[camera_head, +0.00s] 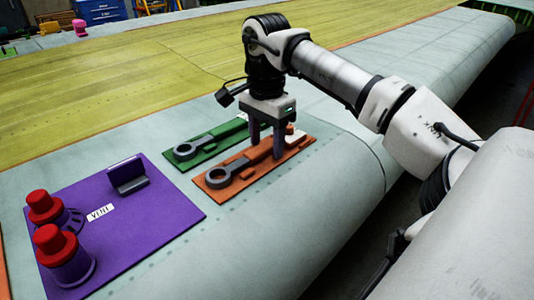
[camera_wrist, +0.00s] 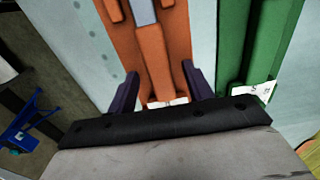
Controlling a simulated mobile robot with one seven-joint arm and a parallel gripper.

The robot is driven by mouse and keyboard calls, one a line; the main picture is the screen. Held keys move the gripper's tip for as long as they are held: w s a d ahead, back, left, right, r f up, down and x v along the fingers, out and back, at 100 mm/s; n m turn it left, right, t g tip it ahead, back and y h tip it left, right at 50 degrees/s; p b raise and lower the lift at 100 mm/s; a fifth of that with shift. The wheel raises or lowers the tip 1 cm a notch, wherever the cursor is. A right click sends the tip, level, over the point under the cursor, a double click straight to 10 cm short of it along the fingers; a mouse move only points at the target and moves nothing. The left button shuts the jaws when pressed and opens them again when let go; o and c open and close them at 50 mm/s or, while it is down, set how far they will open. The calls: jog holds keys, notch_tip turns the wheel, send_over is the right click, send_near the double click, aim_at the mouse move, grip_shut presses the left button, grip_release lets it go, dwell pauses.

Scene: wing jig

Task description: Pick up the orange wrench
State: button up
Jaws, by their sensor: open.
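A grey ring-ended wrench (camera_head: 219,177) lies on an orange board (camera_head: 211,196) on the pale wing surface. Its ring is at the board's left end and its shaft runs right toward my gripper. My gripper (camera_head: 265,150) points down over the right half of the orange board, fingers apart and empty. In the wrist view, the open gripper (camera_wrist: 158,76) has dark fingers on either side of a raised orange part (camera_wrist: 165,55). A piece of the grey shaft (camera_wrist: 143,12) shows at the top. I cannot tell whether the fingertips touch the board.
A green board (camera_head: 180,163) with a similar grey wrench (camera_head: 196,147) lies just behind. A purple board (camera_head: 150,225) at left carries two red-capped cylinders (camera_head: 62,255) and an upright purple block (camera_head: 127,176). The wing edge drops off at front right.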

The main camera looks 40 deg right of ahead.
grip_shut()
jog(key=shift+r, duration=0.1)
dwell(0.3)
